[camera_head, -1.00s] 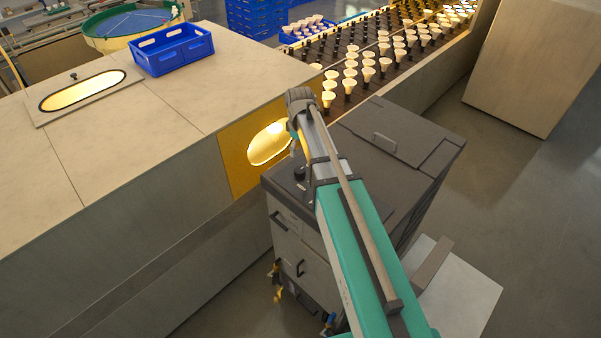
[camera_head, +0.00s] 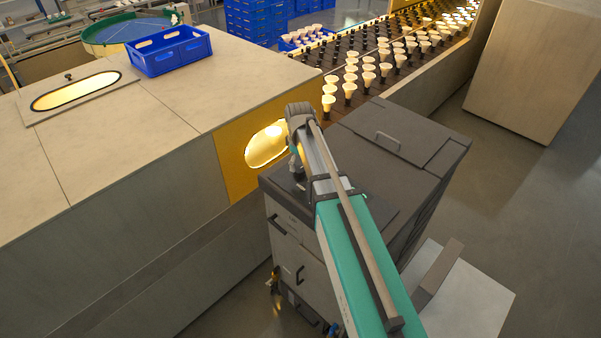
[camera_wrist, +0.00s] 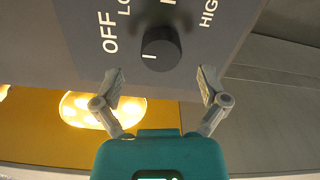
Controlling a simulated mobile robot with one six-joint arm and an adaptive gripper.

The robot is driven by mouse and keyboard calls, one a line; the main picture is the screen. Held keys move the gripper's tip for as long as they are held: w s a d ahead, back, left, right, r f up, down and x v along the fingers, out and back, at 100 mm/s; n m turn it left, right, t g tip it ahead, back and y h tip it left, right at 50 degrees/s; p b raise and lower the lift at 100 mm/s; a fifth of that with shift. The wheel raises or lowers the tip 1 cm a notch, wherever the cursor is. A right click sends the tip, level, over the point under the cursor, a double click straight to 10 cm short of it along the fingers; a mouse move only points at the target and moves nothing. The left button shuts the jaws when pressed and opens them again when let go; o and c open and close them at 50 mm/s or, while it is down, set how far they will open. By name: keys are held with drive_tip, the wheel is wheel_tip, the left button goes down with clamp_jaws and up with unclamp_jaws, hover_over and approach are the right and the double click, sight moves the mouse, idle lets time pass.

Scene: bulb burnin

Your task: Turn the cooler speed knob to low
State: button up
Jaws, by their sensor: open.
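The black speed knob (camera_wrist: 161,48) sits on a dark grey panel with white labels OFF, LO and HIGH, in the wrist view. The LO label is cut off by the knob and picture edge. A short white mark on the knob lies towards the OFF side. My gripper (camera_wrist: 160,84) is open, its two grey fingers apart either side of the knob's near edge, and nothing is between them. In the head view, my gripper (camera_head: 297,165) is over the left top corner of the dark cooler cabinet (camera_head: 385,165) and largely hides the knob there.
A yellow panel with a lit oval opening (camera_head: 267,145) stands close behind the knob; its glow also shows in the wrist view (camera_wrist: 85,108). A pale bench (camera_head: 100,150) with a blue crate (camera_head: 170,50) is at left. A conveyor of bulbs (camera_head: 360,75) runs behind the cabinet.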

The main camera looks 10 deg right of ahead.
sight(299, 171)
drive_tip(key=shift+f+b, duration=1.1)
drive_tip(key=shift+f, duration=0.3)
